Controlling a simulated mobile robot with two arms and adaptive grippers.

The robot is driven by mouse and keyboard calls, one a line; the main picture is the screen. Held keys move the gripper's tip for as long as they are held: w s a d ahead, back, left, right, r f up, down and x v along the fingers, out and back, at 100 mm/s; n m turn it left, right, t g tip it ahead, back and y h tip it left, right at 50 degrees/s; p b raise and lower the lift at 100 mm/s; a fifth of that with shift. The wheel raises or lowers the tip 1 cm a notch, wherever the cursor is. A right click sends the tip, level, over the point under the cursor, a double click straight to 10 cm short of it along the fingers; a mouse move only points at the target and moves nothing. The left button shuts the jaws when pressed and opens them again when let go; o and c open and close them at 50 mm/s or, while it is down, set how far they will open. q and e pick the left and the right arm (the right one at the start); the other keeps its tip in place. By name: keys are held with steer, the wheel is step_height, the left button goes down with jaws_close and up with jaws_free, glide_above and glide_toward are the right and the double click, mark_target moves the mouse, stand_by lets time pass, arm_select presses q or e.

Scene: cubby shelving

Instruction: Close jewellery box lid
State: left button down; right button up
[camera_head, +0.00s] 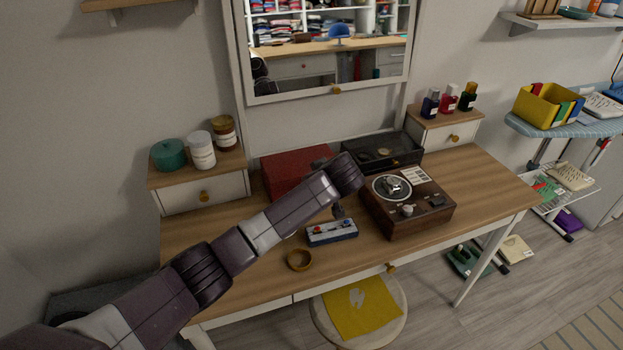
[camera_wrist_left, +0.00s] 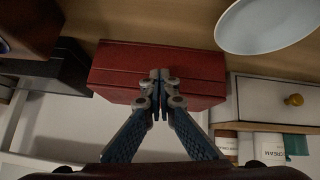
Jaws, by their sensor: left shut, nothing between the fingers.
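The red jewellery box (camera_head: 290,174) stands at the back of the wooden desk, below the mirror, partly hidden by my left arm. It also shows in the left wrist view (camera_wrist_left: 200,70), where its top looks flat and down, though I cannot tell if the lid is fully closed. My left gripper (camera_head: 320,163) is at the right part of the box, partly hidden behind my own wrist. In the left wrist view its fingers (camera_wrist_left: 160,76) are shut and empty, in front of the red box and overlapping it. I cannot tell whether they touch. My right gripper is not in view.
A record player (camera_head: 433,218) and a dark glass-topped case (camera_head: 385,152) stand right of the box. A small console (camera_head: 331,233) and a brass ring (camera_head: 299,260) lie in front. Jars (camera_head: 201,150) stand on the left drawer unit. The desk's right end is clear.

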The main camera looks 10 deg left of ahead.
arm_select(q)
steer(key=shift+s+f, duration=0.35)
steer(key=shift+f, duration=0.45)
steer(key=shift+w+f, duration=0.3)
steer(key=shift+w, duration=0.05)
steer(key=shift+s+r, duration=0.1)
steer(key=shift+r, duration=0.1)
